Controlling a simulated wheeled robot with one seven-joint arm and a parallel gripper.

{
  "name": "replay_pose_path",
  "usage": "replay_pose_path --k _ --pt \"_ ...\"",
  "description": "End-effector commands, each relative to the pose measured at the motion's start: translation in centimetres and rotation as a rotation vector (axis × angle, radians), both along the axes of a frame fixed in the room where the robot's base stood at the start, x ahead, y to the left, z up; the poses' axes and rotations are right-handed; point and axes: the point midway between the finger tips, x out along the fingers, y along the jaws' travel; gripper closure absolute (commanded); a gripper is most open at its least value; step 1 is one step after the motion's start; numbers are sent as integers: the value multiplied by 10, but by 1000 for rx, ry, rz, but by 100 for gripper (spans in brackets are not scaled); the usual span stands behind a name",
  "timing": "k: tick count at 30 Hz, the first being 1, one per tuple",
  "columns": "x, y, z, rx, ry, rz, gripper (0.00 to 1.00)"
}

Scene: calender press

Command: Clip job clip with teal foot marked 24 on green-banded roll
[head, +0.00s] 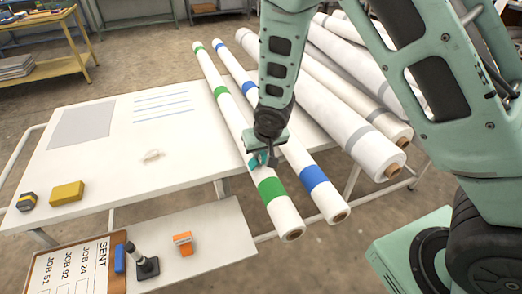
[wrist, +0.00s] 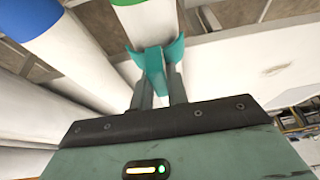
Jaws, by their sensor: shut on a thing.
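My gripper (head: 262,157) is shut on a teal job clip, which shows between its fingers in the wrist view (wrist: 154,70). In the head view the clip (head: 254,163) is over the near part of the green-banded roll (head: 235,121), just beyond its near green band. In the wrist view the clip's open arms face the white roll (wrist: 152,24) and stand on either side of it. I cannot tell whether the clip touches the roll or is seated on it. No number on the clip can be read. The blue-banded roll (head: 272,116) lies just to the right.
Both rolls lie on a white table (head: 110,173) and overhang its near edge. Large white rolls (head: 345,115) lie to the right. A lower shelf holds an orange item (head: 183,242), a black stamp (head: 147,265) and a SENT board (head: 75,268).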

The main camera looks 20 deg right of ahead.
Motion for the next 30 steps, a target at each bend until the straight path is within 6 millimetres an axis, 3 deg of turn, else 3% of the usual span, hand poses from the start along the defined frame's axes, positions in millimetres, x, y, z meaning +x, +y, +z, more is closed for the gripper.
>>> replay_pose_path --k 30 --pt "0 0 -6 0 0 1 100"
